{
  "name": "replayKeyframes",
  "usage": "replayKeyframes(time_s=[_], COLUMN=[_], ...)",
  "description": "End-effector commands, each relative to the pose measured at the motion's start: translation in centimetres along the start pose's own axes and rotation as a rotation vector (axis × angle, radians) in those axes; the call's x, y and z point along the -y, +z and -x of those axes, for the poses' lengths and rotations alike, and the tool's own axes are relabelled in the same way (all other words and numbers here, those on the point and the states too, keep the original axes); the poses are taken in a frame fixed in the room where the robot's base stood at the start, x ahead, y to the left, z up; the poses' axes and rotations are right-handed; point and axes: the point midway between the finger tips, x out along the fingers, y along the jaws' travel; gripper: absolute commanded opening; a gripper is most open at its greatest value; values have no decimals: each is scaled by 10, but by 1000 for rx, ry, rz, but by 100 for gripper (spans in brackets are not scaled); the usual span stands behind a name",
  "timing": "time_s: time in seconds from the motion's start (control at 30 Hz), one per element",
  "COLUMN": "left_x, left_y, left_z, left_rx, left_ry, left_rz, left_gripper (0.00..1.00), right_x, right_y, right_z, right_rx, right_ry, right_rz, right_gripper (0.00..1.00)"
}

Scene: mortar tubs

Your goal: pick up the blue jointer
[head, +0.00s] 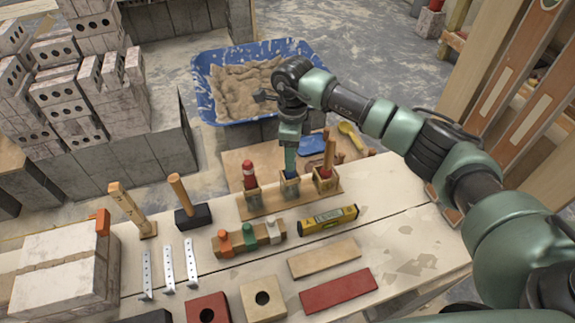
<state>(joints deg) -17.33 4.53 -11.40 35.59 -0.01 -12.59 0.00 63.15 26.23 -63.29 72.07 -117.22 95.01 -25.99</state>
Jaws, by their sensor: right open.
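A wooden rack (275,208) on the pale workbench holds tools upright in three small boxes. The blue jointer (291,175) appears to be in the middle box, with only a little blue showing above its rim. A red-handled tool (249,172) is in the left box and a wooden-handled tool (329,155) in the right box. My right gripper (290,163) points down directly over the middle box, open, its tips at or just above the blue part. Whether the fingers straddle or touch it is hidden. My left gripper is not in view.
Tan and red boards (338,290) lie nearer. A blue mortar tub (209,103) stands behind. The bench's right side is mostly clear.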

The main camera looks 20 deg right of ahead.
Motion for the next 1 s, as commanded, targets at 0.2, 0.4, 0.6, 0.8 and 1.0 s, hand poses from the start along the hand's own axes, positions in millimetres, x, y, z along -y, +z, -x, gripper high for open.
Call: replayKeyframes(time_s=[0.2, 0.4, 0.6, 0.8, 1.0], left_x=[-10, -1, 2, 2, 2], left_y=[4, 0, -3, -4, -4], left_z=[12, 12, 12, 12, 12], left_rx=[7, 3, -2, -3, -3], left_ry=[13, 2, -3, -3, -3], left_rz=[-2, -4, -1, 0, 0], left_gripper=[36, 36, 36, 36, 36], right_x=[-4, -3, -3, -3, -2], right_y=[2, 2, 2, 2, 2], right_z=[-32, -48, -48, -48, -47], right_rx=[0, 1, 1, 1, 2], right_ry=[4, 0, 0, 0, -1], right_rz=[0, 0, 0, 0, 0], right_gripper=[52, 52, 49, 0, 0])
